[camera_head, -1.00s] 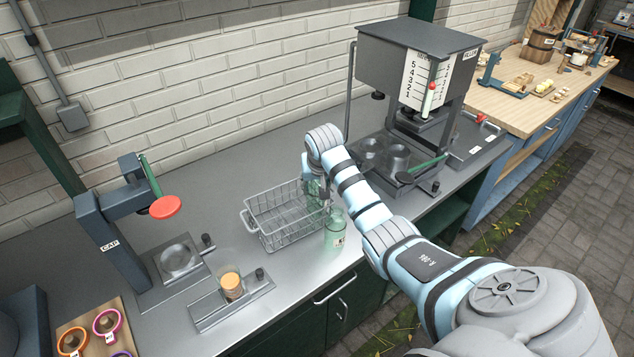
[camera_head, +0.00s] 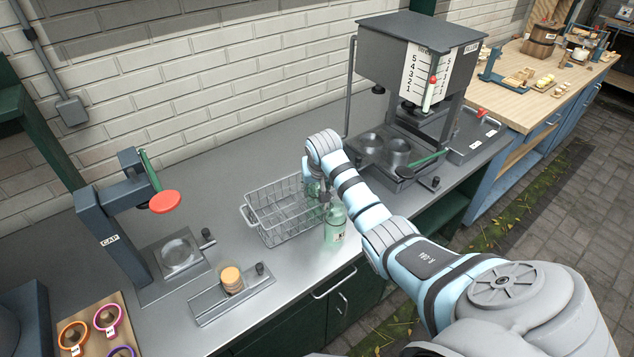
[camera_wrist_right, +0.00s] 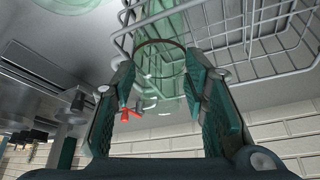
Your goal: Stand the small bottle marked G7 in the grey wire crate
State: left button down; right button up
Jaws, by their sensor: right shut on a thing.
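The grey wire crate (camera_head: 268,236) stands on the steel counter. My right gripper (camera_head: 318,190) is at its right end, partly hidden by the wrist. In the right wrist view my right gripper (camera_wrist_right: 165,95) is shut on a clear green glass bottle (camera_wrist_right: 165,70), with the crate's wires (camera_wrist_right: 265,65) close beside it. I cannot tell whether the bottle's base is inside the crate. A second green glass bottle (camera_head: 335,228) stands upright on the counter, just outside the crate's front right corner. Its label is too small to read, and no G7 mark shows. My left gripper is not in view.
A capping press (camera_head: 110,240) with a red disc stands left. A steel fixture holds a stack of tan discs (camera_head: 231,280). A board with coloured rings (camera_head: 105,320) is at front left. The filler machine (camera_head: 420,60) stands behind my right arm.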

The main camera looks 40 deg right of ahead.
dwell(0.3)
jog(key=o, duration=1.4)
jog(key=shift+c, duration=1.2)
jog(key=shift+r, duration=0.3)
notch_tip(320, 180, up, 6)
jog(key=shift+r+p, duration=0.25)
jog(key=shift+p, duration=0.05)
